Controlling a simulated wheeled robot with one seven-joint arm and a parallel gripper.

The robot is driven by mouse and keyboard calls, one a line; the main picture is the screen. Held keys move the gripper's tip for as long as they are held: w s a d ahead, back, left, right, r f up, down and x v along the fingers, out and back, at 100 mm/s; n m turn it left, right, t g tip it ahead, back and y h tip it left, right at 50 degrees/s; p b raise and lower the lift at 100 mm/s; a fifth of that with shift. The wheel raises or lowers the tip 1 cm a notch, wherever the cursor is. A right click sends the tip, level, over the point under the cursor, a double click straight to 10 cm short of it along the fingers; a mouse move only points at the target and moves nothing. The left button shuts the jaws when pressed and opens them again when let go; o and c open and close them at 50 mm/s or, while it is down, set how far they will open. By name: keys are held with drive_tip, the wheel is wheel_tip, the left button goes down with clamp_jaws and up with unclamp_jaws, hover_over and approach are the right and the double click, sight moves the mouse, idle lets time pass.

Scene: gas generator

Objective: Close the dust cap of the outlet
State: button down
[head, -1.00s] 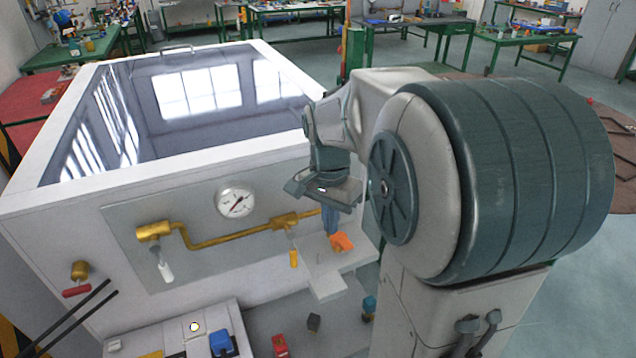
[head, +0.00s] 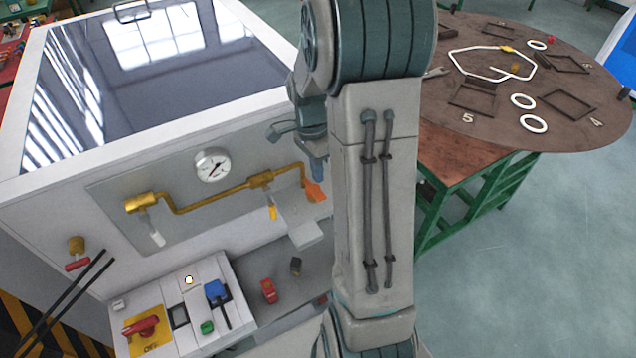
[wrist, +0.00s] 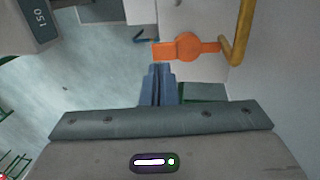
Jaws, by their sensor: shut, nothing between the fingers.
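The orange dust cap (head: 316,191) sits at the right end of the brass pipe (head: 214,195) on the generator's front. In the wrist view the dust cap (wrist: 188,47) is a round disc with flat tabs, its right tab by the lower end of the brass pipe (wrist: 240,38). The outlet's opening is not clearly visible. My gripper (head: 320,178) is beside the cap, its blue fingers together and empty. In the wrist view the fingertips of my gripper (wrist: 158,68) are just below the cap's left tab; I cannot tell whether they touch.
A yellow-handled valve (head: 272,212) hangs from the pipe left of the cap. A grey ledge (head: 306,235) lies below. A pressure gauge (head: 212,166) is above the pipe. A control panel (head: 185,310) with switches stands lower left. A round table (head: 470,105) is at right.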

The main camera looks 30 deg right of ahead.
sight(321, 196)
drive_tip(key=shift+s+f+p, duration=0.2)
drive_tip(key=shift+f, duration=0.95)
drive_tip(key=shift+s+f+p, duration=0.2)
drive_tip(key=shift+f, duration=0.95)
drive_tip(key=f+t+b, duration=0.1)
drive_tip(key=b, duration=0.1)
drive_tip(key=shift+s+f+b, duration=0.1)
drive_tip(key=shift+s+b, duration=0.1)
drive_tip(key=shift+b, duration=0.2)
drive_tip(key=shift+s+f+t+b, duration=0.3)
drive_tip(key=shift+t+b, duration=0.3)
drive_tip(key=shift+b, duration=0.6)
drive_tip(key=shift+r, duration=0.1)
drive_tip(key=shift+r+p, duration=1)
drive_tip(key=shift+r, duration=0.25)
wheel_tip(321, 196, up, 13)
drive_tip(key=p, duration=0.1)
